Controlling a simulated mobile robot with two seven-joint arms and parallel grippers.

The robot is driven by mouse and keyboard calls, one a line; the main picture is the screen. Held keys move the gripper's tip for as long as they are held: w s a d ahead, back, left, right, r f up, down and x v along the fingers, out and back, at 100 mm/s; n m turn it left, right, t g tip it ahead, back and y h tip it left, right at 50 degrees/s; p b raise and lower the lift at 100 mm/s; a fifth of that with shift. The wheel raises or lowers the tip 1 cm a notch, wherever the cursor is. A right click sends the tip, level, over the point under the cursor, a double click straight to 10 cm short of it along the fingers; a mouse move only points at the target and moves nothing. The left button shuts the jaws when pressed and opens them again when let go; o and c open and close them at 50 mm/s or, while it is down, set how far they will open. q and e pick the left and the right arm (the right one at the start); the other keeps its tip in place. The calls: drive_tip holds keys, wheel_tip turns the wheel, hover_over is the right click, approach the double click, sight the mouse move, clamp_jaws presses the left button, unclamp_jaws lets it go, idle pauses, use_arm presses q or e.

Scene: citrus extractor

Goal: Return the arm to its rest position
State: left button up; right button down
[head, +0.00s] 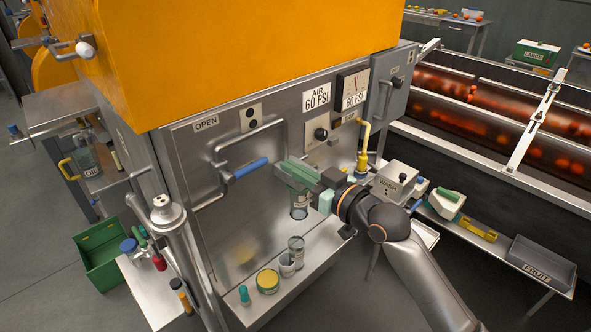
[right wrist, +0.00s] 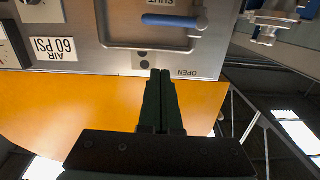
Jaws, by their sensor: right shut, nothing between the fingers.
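My right gripper (head: 282,169) is raised in front of the steel panel of the citrus extractor (head: 196,152), close to its bent lever with a blue handle (head: 250,168). Its two green fingers are together with nothing between them, and the right wrist view shows the closed fingers (right wrist: 163,75) too. In that view the panel is upside down and the blue handle (right wrist: 172,21) lies beyond the fingertips. My right arm (head: 415,265) reaches in from the lower right. My left gripper is not in view.
A shelf (head: 318,262) below the panel holds a metal can (head: 296,248), a yellow-lidded tin (head: 267,280) and a green-capped bottle (head: 244,294). A yellow valve pipe (head: 364,138) and a WASH box (head: 393,180) stand close to the right arm. A green crate (head: 95,262) sits lower left.

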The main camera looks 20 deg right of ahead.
drive_tip(key=s+f+g+h+p, duration=0.1)
drive_tip(key=s+f, duration=0.2)
drive_tip(key=f, duration=0.3)
drive_tip(key=s+a+f+m+g+h, duration=0.1)
drive_tip(key=s+f, duration=0.1)
drive_tip(key=f, duration=0.4)
drive_tip(key=s+f+g+p, duration=0.1)
drive_tip(key=s+f, duration=0.2)
drive_tip(key=f, duration=0.3)
drive_tip(key=s+a+f+g, duration=0.2)
drive_tip(key=s+f, duration=0.5)
drive_tip(key=s, duration=0.1)
drive_tip(key=s+a+f+g+h, duration=0.1)
drive_tip(key=s+a+f+g, duration=0.1)
drive_tip(key=s+f, duration=0.6)
drive_tip(key=shift+s+m+h+p, duration=0.3)
drive_tip(key=shift+s+p, duration=0.1)
